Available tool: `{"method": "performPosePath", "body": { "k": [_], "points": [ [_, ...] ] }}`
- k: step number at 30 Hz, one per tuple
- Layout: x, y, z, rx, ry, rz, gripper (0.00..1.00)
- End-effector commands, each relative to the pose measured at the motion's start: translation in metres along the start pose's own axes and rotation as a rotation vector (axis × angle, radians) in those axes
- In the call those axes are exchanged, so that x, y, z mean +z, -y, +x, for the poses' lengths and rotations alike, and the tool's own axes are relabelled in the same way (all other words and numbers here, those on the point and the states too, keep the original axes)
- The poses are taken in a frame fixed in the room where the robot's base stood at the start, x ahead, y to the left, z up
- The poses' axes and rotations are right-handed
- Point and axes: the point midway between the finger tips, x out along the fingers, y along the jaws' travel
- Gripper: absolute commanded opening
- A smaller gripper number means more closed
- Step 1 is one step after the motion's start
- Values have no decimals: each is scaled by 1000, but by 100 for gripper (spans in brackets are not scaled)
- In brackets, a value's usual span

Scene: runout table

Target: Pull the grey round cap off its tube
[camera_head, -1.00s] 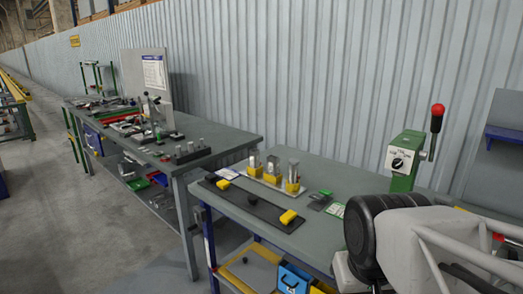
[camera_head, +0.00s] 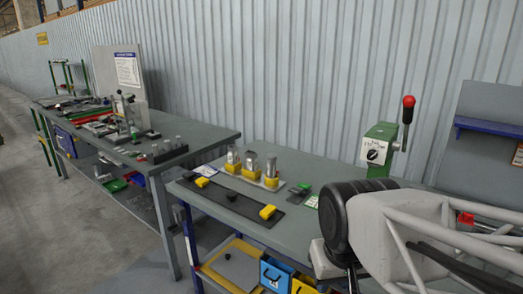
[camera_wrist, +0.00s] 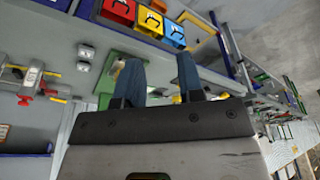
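In the head view, several clear tubes with silver-grey tops stand in yellow bases on the near bench: a left one (camera_head: 233,157), a middle one (camera_head: 250,164) and a right one (camera_head: 271,171). They are too small for me to tell which carries the grey round cap. My gripper (camera_wrist: 160,68) shows in the wrist view with its two blue fingers apart and nothing between them. No tube or cap can be made out there. My arm fills the right of the head view, and my gripper's fingers are hidden there.
The near bench (camera_head: 310,172) holds a black strip (camera_head: 232,203) with yellow blocks and a green press (camera_head: 381,148) with a red-knobbed lever. A second bench (camera_head: 205,139) at left carries a row of grey cylinders. Red, yellow and blue bins (camera_wrist: 156,24) show in the wrist view.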

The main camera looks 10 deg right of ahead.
Motion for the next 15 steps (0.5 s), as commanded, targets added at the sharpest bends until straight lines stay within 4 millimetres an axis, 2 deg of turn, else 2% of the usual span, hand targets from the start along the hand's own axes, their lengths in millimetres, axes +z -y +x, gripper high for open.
{"method": "performPosePath", "body": {
  "k": [1, 8, 15],
  "points": [
    [-4, 0, -2, 0, 1, 6, 43],
    [-38, 0, -12, 1, 13, 63, 78],
    [-94, 1, -26, 3, 28, 155, 80]
  ]
}}
